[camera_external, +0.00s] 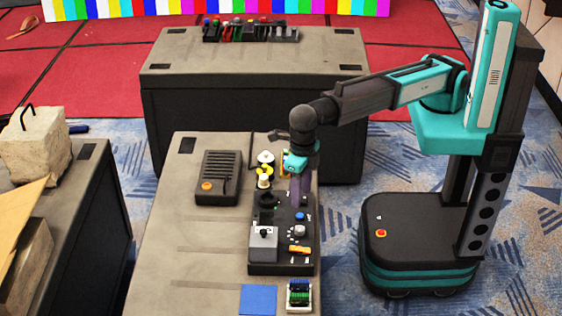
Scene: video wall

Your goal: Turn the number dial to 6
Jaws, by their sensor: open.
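A black control panel (283,267) lies on the near table. A grey round knob (299,231) with small white marks around it sits on the panel's right half; it looks like the number dial. The marks are too small to read, so its setting cannot be told. My gripper (300,200) points down over the far end of the panel, beyond the knob and apart from it. It is open and seems to hold nothing. The fingers are small and partly blend with the dark panel.
Near the knob are a blue button (300,216), an orange switch (299,249) and a grey joystick box (263,244). A dark speaker-like box (218,178) stands left. A blue square (258,299) and a green-topped block (299,295) lie in front.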

